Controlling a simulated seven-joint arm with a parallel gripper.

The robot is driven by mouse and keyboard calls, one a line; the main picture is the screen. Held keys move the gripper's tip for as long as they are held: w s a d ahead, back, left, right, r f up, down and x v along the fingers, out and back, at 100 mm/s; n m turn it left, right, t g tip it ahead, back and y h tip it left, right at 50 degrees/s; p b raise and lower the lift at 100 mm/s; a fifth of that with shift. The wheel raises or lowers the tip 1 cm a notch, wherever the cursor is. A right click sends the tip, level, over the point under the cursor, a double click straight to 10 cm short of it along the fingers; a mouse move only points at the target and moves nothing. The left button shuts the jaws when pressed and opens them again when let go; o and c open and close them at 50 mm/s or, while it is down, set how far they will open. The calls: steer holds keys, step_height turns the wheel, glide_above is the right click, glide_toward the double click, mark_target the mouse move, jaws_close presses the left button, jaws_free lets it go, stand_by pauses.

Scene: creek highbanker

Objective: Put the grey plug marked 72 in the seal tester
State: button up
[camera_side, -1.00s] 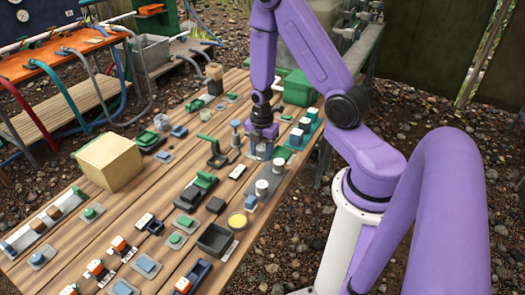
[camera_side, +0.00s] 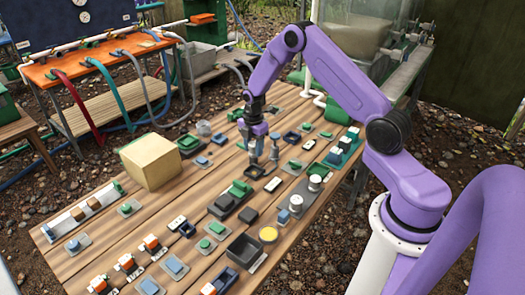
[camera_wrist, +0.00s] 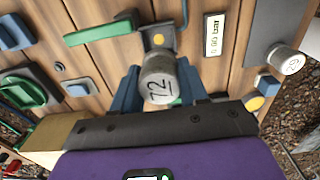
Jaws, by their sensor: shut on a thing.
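The grey plug marked 72 (camera_wrist: 160,82) is between the blue fingers of my gripper (camera_wrist: 158,92) in the wrist view, its numbered end facing the camera. In the side view my gripper (camera_side: 254,148) points down over the table; the plug is too small to make out there.
Another numbered grey plug (camera_wrist: 290,62) stands to the right in the wrist view. A cardboard-coloured box (camera_side: 150,163) stands left on the wooden table (camera_side: 140,218). Several small green, blue and black fixtures crowd around the gripper. A black tray (camera_side: 244,249) lies near the front.

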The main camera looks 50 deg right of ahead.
mark_target(254, 157)
steer(key=shift+w+f, duration=0.1)
steer(key=shift+f, duration=2.15)
steer(key=shift+f, duration=0.1)
steer(key=shift+f, duration=0.5)
steer(key=shift+f, duration=1.5)
stand_by(0.5)
steer(key=o, duration=1.2)
steer(key=shift+s+f, duration=0.1)
steer(key=shift+s, duration=0.2)
steer(key=shift+w+r, duration=0.15)
steer(key=shift+r, duration=1.85)
steer(key=shift+w+r, duration=0.15)
steer(key=shift+r, duration=1.8)
